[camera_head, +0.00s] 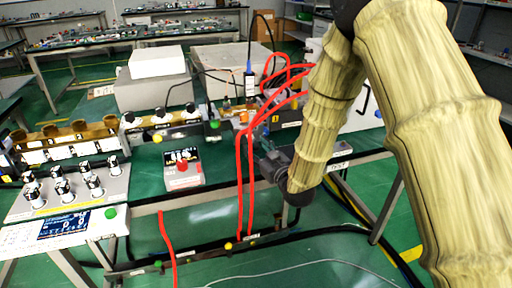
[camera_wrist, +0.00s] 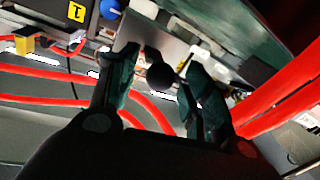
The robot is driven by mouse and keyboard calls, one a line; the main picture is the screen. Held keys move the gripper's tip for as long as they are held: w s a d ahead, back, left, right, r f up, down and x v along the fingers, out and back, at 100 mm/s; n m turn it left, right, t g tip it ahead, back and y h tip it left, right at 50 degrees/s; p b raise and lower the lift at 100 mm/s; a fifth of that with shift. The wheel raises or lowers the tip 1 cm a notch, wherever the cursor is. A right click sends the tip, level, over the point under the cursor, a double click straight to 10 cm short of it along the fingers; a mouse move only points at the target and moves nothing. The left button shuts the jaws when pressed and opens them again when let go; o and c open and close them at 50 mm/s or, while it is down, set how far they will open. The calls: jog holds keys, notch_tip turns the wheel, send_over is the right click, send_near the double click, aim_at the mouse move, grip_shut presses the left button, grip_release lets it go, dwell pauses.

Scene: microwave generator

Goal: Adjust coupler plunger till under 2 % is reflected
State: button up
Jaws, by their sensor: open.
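My gripper (camera_head: 268,158) is at the waveguide bench beside the red hoses. In the wrist view its two dark fingers (camera_wrist: 160,62) are apart. A dark round knob (camera_wrist: 160,76), which looks like the plunger's end, shows between them. A gap seems to remain on each side; I cannot tell whether either finger touches it. In the head view this knob is hidden by my gripper and arm. The control panel's blue display (camera_head: 66,225) is at the lower left. Its figures are too small to read surely, so I cannot tell the reflected share.
Red hoses (camera_head: 240,185) hang close left of my gripper and cross the wrist view (camera_wrist: 60,75). A small box with a red knob (camera_head: 182,166) stands on the green bench. A knob panel (camera_head: 110,192) is at left. Grey boxes (camera_head: 150,95) stand behind.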

jog(key=shift+w+a, duration=0.35)
jog(key=shift+w, duration=0.25)
jog(key=shift+c, duration=0.2)
grip_shut()
jog(key=shift+v, duration=1.1)
jog(key=shift+s+a, duration=0.1)
jog(key=shift+a, duration=0.1)
jog(key=shift+o, duration=0.2)
grip_release()
